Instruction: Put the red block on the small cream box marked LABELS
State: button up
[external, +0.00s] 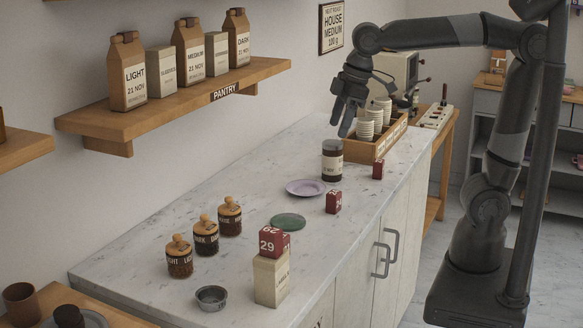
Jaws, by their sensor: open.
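The print on the box is too small to read surely. A second red block (333,202) with white marks stands on the counter behind it, and a third red block (378,169) stands further back near the crate. My gripper (342,124) is open with fingers pointing down, just above a dark jar with a pale label (332,160). I see nothing held between the fingers. It is apart from all the red blocks.
A lilac plate (306,188), a green disc (288,222), a metal cup (211,298) and several cork-topped jars (206,236) stand on the counter. A wooden crate (404,128) holds cup stacks. A wall shelf (188,95) carries bags and cream boxes.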

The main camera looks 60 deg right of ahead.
jog(key=s+d+f+m+t, duration=0.1)
jog(key=s+d+f+m, duration=0.2)
jog(key=s+d, duration=0.3)
jog(key=s+d+f+m+t+h, duration=0.1)
jog(key=s+d+f+m, duration=0.3)
jog(key=d, duration=0.4)
jog(key=shift+s+f+t, duration=0.3)
jog(key=shift+s+f, duration=0.25)
jog(key=shift+s, duration=0.3)
